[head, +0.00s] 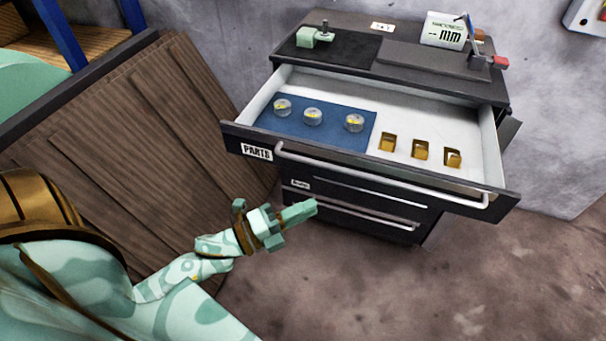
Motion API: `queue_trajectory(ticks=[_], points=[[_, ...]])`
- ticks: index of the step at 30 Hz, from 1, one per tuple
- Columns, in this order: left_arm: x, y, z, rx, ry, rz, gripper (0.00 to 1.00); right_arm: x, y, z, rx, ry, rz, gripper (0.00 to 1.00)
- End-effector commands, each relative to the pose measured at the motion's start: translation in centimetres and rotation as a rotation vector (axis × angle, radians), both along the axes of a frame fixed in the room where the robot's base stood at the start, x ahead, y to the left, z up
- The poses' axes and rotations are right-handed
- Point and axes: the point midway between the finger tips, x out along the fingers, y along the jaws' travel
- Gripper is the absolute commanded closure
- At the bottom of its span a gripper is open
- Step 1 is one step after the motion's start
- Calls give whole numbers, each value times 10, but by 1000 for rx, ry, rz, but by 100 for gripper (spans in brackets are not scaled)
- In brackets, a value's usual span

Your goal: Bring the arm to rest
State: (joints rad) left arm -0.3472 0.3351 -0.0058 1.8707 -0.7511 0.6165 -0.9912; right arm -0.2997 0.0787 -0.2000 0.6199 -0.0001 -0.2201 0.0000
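My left arm, pale green with darker patches and brown bands, comes in from the lower left. My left gripper (302,211) is in front of the cabinet and below the open drawer, left of its middle in the picture. It is apart from the drawer handle (380,177). Its fingers show side-on as one green block, so I cannot tell whether they are open or shut. No object shows in it. My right gripper is not in view.
The open drawer (455,185) juts out from the dark cabinet. It holds a blue mat (330,133) with three clear round pieces, and three brass blocks (420,150). A green device (312,38) and a white box (444,31) stand on top. Brown boards (130,120) lean at left.

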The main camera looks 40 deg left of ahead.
Motion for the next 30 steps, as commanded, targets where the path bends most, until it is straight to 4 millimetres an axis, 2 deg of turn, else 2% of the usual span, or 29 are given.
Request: queue_trajectory(ticks=[16, 18, 19, 20, 23, 25, 27, 29, 30], points=[[0, 0, 0, -14, 9, -1, 79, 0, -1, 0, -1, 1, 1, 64], [2, 4, -4, -58, 55, 14, 79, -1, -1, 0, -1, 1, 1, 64], [4, 9, -12, -98, 104, 37, 79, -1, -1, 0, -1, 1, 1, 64], [5, 17, -27, -136, 165, 67, 79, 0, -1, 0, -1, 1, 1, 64], [-2, 44, -94, -280, 405, 197, 79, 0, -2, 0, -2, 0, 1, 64], [-20, 62, -151, -395, 592, 319, 79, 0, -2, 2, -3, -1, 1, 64], [-48, 75, -208, -503, 771, 450, 79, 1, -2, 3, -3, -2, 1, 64], [-80, 83, -253, -585, 913, 567, 79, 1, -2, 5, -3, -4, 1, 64], [-104, 86, -280, -636, 1004, 647, 79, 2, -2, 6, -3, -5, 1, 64]])
